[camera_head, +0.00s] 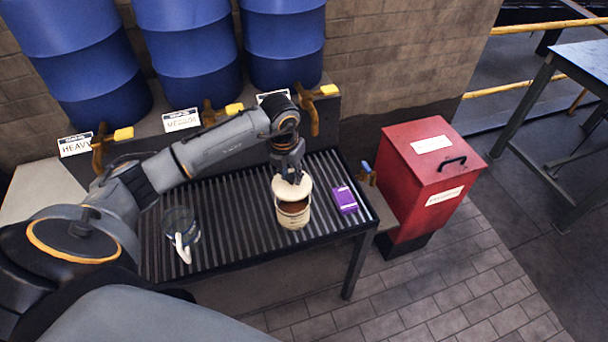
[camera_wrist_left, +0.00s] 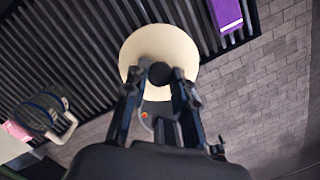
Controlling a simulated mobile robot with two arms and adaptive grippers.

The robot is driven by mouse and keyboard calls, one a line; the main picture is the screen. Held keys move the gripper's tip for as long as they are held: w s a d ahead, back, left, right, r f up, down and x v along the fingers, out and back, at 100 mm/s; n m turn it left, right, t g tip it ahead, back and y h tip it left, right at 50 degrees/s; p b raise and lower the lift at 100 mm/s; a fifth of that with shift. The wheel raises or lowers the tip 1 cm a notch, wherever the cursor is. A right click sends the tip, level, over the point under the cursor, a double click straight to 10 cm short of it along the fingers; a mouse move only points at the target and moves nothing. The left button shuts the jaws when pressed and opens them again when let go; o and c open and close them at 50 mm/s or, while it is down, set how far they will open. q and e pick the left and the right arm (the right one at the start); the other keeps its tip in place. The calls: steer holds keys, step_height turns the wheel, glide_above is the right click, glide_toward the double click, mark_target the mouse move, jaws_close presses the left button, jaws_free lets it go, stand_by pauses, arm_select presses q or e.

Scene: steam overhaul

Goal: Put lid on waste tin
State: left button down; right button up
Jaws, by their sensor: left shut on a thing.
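My left gripper (camera_head: 290,174) is shut on the dark knob of the round cream lid (camera_head: 283,189). The lid also shows in the left wrist view (camera_wrist_left: 160,45), with the knob between the fingers. The cream waste tin (camera_head: 293,218) stands upright on the slatted bench. The lid is above and toward the back of the tin, and the tin's brown inside shows below the lid's front edge. I cannot tell whether lid and rim touch. In the wrist view the lid and fingers hide most of the tin. My right gripper is in neither view.
A purple box (camera_head: 344,199) lies right of the tin on the slatted bench (camera_head: 235,232). A glass jug (camera_head: 181,226) with a pale handle stands at left. Blue drums (camera_head: 188,45) with brass taps (camera_head: 313,108) line the back. A red bin (camera_head: 425,180) stands at right.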

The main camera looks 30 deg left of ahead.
mark_target(290, 185)
arm_select(q)
steer(key=shift+a+f+b, duration=0.1)
steer(key=shift+f+b, duration=0.25)
steer(key=shift+f, duration=0.75)
steer(key=shift+f+b, duration=1.5)
steer(key=shift+f, duration=0.2)
steer(key=shift+f+b, duration=0.25)
steer(key=shift+b, duration=0.2)
steer(key=shift+f+b, duration=0.3)
steer(key=shift+b, duration=0.15)
stand_by(0.5)
steer(key=c, duration=1)
jaws_free()
